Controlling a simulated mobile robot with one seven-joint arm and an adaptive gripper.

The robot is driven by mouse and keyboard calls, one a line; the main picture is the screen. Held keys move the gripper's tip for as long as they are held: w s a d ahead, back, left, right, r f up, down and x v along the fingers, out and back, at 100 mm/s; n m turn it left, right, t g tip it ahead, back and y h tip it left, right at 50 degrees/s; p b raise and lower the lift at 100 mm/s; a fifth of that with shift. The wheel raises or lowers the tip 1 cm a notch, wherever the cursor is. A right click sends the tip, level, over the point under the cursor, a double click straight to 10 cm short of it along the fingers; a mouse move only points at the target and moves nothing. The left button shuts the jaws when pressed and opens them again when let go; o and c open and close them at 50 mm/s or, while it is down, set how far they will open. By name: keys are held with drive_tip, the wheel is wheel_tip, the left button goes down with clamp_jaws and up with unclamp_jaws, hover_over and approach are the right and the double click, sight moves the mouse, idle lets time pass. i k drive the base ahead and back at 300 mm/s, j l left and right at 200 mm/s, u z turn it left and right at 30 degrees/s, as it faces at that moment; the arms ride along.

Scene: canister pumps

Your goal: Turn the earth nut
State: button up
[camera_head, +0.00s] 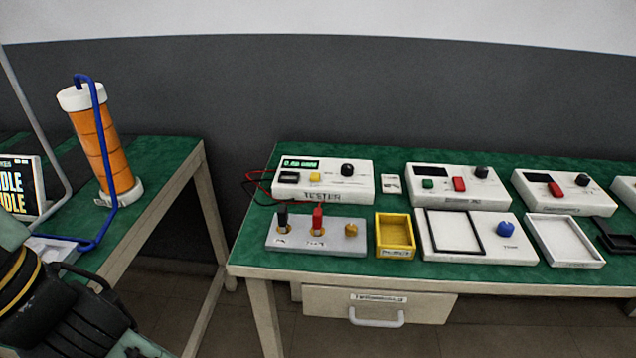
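A small brass-coloured knob (351,230), which looks like the earth nut, sits at the right end of a grey terminal block (340,248) on the green-topped table. A black plug (283,219) and a red plug (317,218) stand upright in brass-ringed sockets to its left. Labels under these sockets are too small to read. Part of my arm (62,315) shows at the lower left, well away from the block. My gripper's fingertips do not show.
A white tester (350,188) with red and black leads stands behind the block. A yellow tray (395,250) stands close to its right. More white instruments and trays line the table. An orange canister (103,150) with a blue hose stands on the left table, across a gap.

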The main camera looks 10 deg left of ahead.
sight(351, 229)
drive_tip(key=i+j, duration=0.4)
drive_tip(key=j, duration=0.2)
drive_tip(key=k, duration=0.55)
drive_tip(key=k+z, duration=0.1)
drive_tip(key=z, duration=1.1)
drive_tip(key=j+z, duration=0.45)
drive_tip(key=j, duration=0.2)
